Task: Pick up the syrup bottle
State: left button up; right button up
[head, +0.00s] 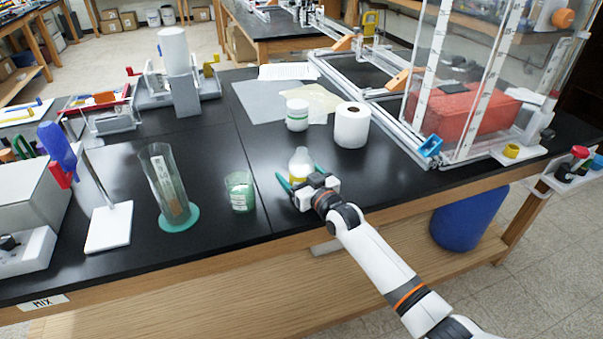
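A small bottle with a pale, clear upper part and a yellow lower part (300,163) stands upright on the black bench top, near its front edge. It looks like the syrup bottle; no label can be read. My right gripper (298,174) comes in from the front right, low over the bench. Its green fingers are spread, one on each side of the bottle, with a gap showing at the left. The gripper body hides the bottle's lower front. My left gripper is not in view.
A green-tinted beaker (239,191) and a tall cylinder (165,185) stand left of the bottle. A white jar (297,115) and a white roll (351,125) stand behind it.

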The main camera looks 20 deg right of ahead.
jog(key=shift+w, duration=0.2)
jog(key=c, duration=1.1)
jog(key=shift+r, duration=0.1)
jog(key=shift+c, duration=0.2)
notch_tip(320, 180, up, 10)
jog(key=shift+f, duration=0.1)
